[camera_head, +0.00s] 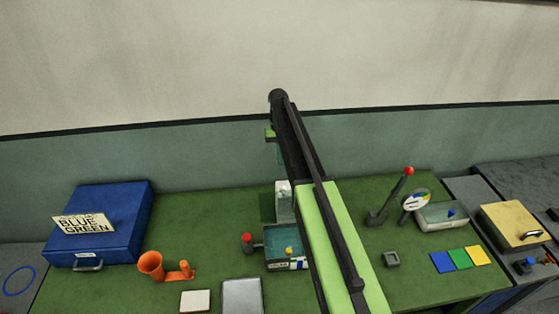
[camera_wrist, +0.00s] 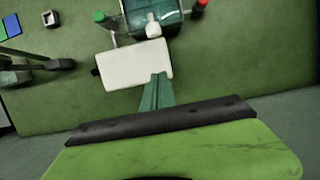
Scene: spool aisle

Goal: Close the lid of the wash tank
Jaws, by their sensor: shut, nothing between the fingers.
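The wash tank (camera_head: 275,240) is an open, dark-rimmed basin of teal water, with a small yellow thing in it. It also shows at the top of the wrist view (camera_wrist: 178,18). Its pale lid (camera_wrist: 125,66) stands open on the wall side, with a white tab towards the basin. In the head view the lid (camera_head: 283,200) is partly hidden by my arm. My gripper (camera_wrist: 160,76) is shut and empty, its teal fingers overlapping the lid's wall-side edge in the wrist view. In the head view my gripper (camera_head: 280,160) is above and behind the lid; I cannot tell whether they touch.
A red knob (camera_head: 247,239) is left of the tank, and a red-tipped lever (camera_head: 392,198) is right of my arm. The wall (camera_head: 200,165) rises close behind the green bench.

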